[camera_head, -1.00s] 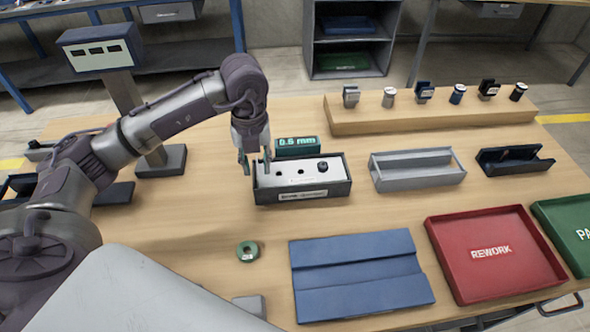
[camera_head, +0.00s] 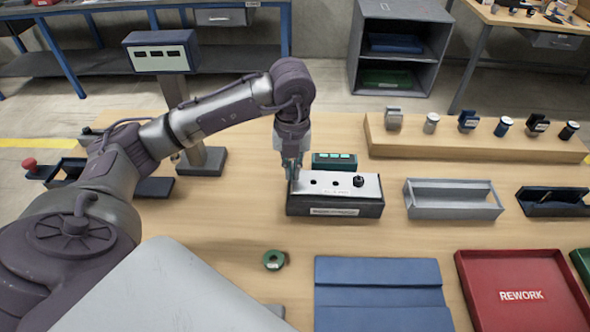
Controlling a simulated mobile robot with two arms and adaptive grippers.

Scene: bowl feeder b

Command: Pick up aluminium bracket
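A silver-grey bracket-like part (camera_head: 393,118) stands at the left end of the wooden rack; it looks like the aluminium bracket. My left gripper (camera_head: 292,170) points down at the left end of a dark fixture box (camera_head: 336,207) with a pale top plate (camera_head: 338,186). It is well to the left of and nearer than the silver part, and not touching it. Its fingertips are small and close together here, so I cannot tell whether they are open or shut, and I see nothing held. My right gripper is out of view.
The wooden rack (camera_head: 470,145) also holds blue and black brackets and several cylinders. A green display block (camera_head: 334,161) stands behind the fixture. A grey tray (camera_head: 452,205), blue mat (camera_head: 380,290), red REWORK tray (camera_head: 525,300) and green ring (camera_head: 274,260) lie around.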

